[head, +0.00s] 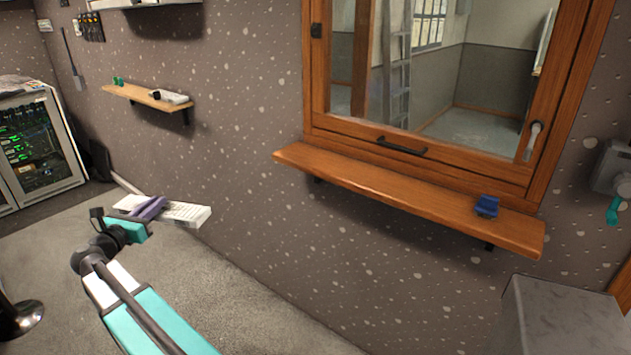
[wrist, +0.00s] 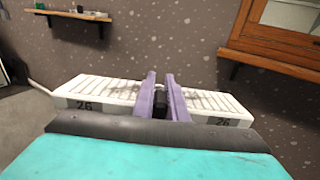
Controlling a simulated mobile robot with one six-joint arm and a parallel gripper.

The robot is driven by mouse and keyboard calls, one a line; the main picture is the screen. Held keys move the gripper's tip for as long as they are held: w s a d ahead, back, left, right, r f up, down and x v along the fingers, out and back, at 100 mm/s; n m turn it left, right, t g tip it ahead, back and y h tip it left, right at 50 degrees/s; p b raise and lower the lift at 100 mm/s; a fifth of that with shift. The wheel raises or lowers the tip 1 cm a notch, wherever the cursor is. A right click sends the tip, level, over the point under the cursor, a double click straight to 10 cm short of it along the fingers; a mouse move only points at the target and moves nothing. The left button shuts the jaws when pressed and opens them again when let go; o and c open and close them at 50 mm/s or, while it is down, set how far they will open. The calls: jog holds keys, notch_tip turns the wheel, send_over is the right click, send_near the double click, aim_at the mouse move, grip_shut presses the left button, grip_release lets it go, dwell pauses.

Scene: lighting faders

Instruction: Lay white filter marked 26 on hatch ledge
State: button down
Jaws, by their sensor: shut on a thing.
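A long white filter (head: 187,214) is held in my gripper (head: 152,209), left of the hatch and away from the ledge. In the wrist view, the white filter (wrist: 97,93) shows slats on top and 26 on its near face, on both sides of the purple fingers. My gripper (wrist: 161,88) is shut on its middle. The wooden hatch ledge (head: 400,193) runs below the hatch window, to the right of the gripper. Its left part is bare. In the wrist view, part of the ledge (wrist: 275,65) shows at upper right.
A small blue object (head: 487,206) lies near the ledge's right end. A wall shelf (head: 130,95) with small items is at upper left. A grey box (head: 565,318) stands at lower right. A rack cabinet (head: 38,140) is at far left. Open space lies between the gripper and the ledge.

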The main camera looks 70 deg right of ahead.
jog(key=s+d+r+m+g, duration=0.1)
jog(key=s+d+r, duration=0.3)
jog(key=s+d, duration=0.4)
jog(key=s+d+r+m+g+b, duration=0.1)
jog(key=s+d+r+g, duration=0.3)
jog(key=d, duration=1.2)
jog(key=s+d+r+m+g+b, duration=0.1)
jog(key=s+d+r+m+g, duration=0.1)
jog(key=s+d, duration=0.9)
notch_tip(320, 180, up, 2)
jog(key=shift+s+d+r+m+g, duration=0.1)
jog(key=shift+s+d+m+g, duration=0.25)
jog(key=shift+d+m, duration=0.2)
jog(key=s+d, duration=0.1)
jog(key=s, duration=0.3)
jog(key=s+d+f+p, duration=0.1)
jog(key=s, duration=0.4)
jog(key=s+d+p, duration=0.1)
jog(key=s, duration=0.4)
jog(key=shift+d+f, duration=0.2)
jog(key=shift+d, duration=0.1)
jog(key=shift+s, duration=0.1)
jog(key=shift+s+d+p, duration=0.1)
jog(key=shift+s+p, duration=0.2)
jog(key=shift+s, duration=0.3)
jog(key=shift+f+p, duration=0.35)
jog(key=shift+f, duration=1.5)
jog(key=shift+f, duration=0.1)
